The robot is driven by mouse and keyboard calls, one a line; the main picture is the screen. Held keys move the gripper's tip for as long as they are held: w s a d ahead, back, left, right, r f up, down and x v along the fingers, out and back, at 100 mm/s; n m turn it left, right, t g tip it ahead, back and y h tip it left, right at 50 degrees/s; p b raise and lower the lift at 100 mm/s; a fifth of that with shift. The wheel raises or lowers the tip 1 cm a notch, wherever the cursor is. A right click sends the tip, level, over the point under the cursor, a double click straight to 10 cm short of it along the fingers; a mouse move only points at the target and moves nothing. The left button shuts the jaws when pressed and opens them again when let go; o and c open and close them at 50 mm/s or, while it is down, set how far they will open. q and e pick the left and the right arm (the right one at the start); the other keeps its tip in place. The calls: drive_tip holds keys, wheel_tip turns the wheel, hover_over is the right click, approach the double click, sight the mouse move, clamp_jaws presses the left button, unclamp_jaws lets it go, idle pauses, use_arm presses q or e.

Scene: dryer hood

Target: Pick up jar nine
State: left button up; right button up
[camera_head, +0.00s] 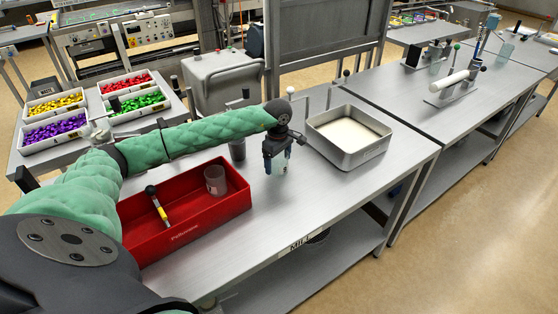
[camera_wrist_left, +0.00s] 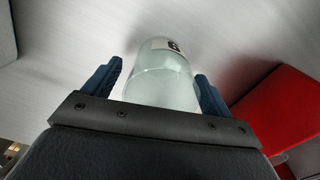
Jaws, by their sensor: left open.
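A clear glass jar (camera_wrist_left: 162,75) with a pale label stands on the steel table. The label bears a single digit, which could be a 9 or a 6 from this angle. In the head view the jar (camera_head: 282,170) is mostly hidden by my left gripper (camera_head: 278,163), which points down over it. In the left wrist view the gripper (camera_wrist_left: 158,72) is open, one blue finger on each side of the jar. A gap shows beside the jar at each finger, so it is not gripped. My right gripper is not in view.
A red bin (camera_head: 183,238) left of the jar holds a clear glass container (camera_head: 215,180) and a yellow-and-black tool (camera_head: 158,203). A dark cup (camera_head: 237,149) stands behind the bin. A steel pan (camera_head: 347,152) with white contents sits right of the jar. The table's front right is bare.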

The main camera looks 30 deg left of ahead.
use_arm(q)
drive_tip(key=shift+f, duration=0.15)
drive_tip(key=c, duration=1)
drive_tip(key=shift+c, duration=0.2)
